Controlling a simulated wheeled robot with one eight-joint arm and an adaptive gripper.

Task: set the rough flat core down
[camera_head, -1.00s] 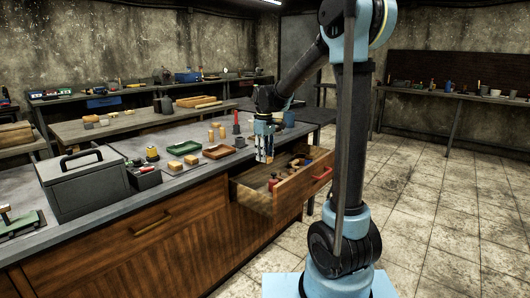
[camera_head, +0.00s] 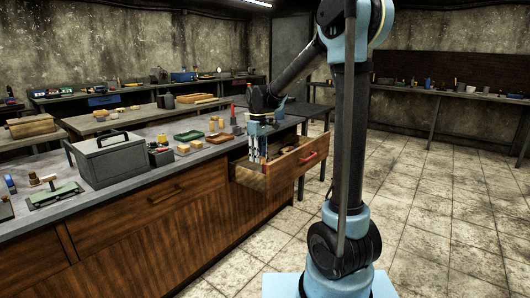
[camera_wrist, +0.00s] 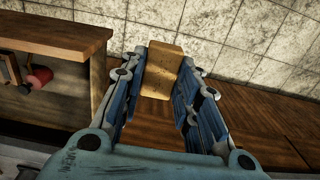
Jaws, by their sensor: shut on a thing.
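My gripper (camera_head: 257,152) hangs at the near left end of the open drawer (camera_head: 284,171) in the head view. In the wrist view my gripper (camera_wrist: 162,88) is shut on a tan, rough-faced block, the rough flat core (camera_wrist: 163,68), held between the fingertips. The core shows in front of the floor and the wooden cabinet front, beside the drawer's wooden edge (camera_wrist: 55,37). I see no surface touching its underside. In the head view the fingers and drawer make the core hard to pick out.
The drawer holds a red-ended item (camera_wrist: 40,75). The tiled floor (camera_head: 440,220) is open at right.

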